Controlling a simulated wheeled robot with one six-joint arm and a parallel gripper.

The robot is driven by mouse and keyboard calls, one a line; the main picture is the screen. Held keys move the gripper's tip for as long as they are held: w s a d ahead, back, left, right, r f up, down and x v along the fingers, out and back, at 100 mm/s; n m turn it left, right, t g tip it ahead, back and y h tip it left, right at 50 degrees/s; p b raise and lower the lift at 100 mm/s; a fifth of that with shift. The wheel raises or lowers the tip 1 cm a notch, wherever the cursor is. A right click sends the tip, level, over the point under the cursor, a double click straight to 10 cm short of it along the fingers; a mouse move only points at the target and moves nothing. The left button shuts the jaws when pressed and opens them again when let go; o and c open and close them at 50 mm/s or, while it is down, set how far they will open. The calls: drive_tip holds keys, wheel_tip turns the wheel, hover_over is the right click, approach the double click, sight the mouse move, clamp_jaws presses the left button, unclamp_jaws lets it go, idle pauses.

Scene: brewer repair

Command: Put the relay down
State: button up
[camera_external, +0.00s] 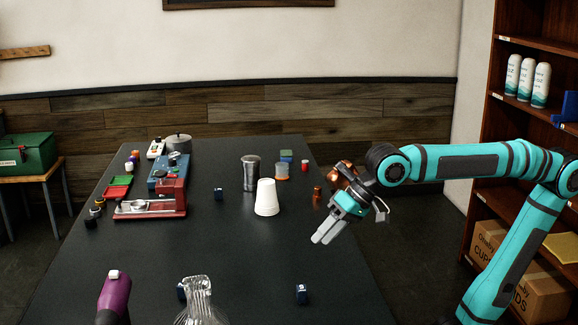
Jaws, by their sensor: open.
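Several small dark blue blocks with pale markings stand on the black table. One block (302,294) is near the front, below my gripper in the picture. Another block (219,194) is near the middle, and a third (182,292) is partly hidden behind the glass vessel. I cannot tell which of them, if any, is the relay. My gripper (325,237) is open over the right side of the table, pointing down and to the left. I see nothing between its fingers. It appears apart from all the blocks.
A white cup (266,198) stands upside down beside a metal canister (250,173). A red machine (152,203) and a blue one are at left. A glass vessel (198,305) and purple object (115,298) are in front. The table's (250,258) centre front is clear.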

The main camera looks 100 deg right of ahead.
drive_tip(key=s+d+r+n+t, duration=0.1)
drive_tip(key=s+n+t, duration=0.3)
drive_tip(key=s, duration=0.2)
drive_tip(key=s+d+r+n+t, duration=0.2)
drive_tip(key=s+n+t, duration=0.3)
drive_tip(key=s, duration=0.1)
drive_tip(key=shift+n+h, duration=0.3)
